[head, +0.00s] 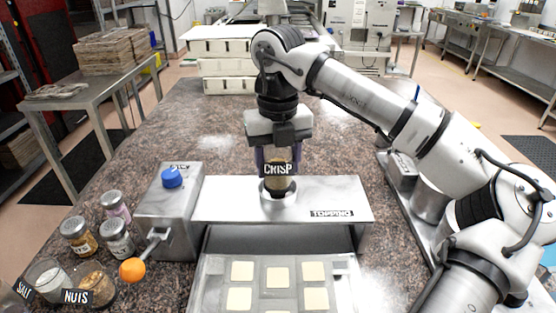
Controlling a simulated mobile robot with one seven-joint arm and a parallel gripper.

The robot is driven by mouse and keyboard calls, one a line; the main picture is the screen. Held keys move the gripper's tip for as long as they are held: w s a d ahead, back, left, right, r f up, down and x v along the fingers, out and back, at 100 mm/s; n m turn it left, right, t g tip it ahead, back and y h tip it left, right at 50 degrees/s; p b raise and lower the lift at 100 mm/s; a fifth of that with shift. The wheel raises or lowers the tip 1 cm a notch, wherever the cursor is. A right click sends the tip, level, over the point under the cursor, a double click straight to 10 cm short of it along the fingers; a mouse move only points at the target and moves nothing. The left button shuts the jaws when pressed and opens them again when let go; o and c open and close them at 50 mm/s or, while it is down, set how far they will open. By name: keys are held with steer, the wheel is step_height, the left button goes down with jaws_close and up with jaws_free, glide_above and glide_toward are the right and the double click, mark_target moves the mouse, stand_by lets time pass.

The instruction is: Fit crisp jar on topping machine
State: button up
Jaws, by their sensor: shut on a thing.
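The crisp jar (278,182) shows a black "CRISP" label and stands upright over the round opening on top of the topping machine (230,200). My gripper (278,156) points down and is shut on the jar from above. The jar's lower end is at the ring (278,193) on the machine's top plate; I cannot tell whether it is fully seated. The machine has a grey side box (170,212) with a blue knob (172,177), and a crank with an orange ball handle (132,270).
A tray (205,290) with several pale squares sits under the machine's front. Small jars (76,237) and jars labelled salt (47,280) and nuts (97,285) stand at the left. Stacked white trays (225,85) are at the back. The counter behind the machine is mostly clear.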

steer(key=shift+f+b, duration=0.85)
steer(key=shift+f, duration=0.25)
steer(key=shift+f, duration=0.1)
steer(key=o, duration=1.1)
step_height(320, 180, up, 14)
steer(key=shift+f+b, duration=0.1)
steer(key=shift+b, duration=0.35)
steer(key=shift+s, duration=0.1)
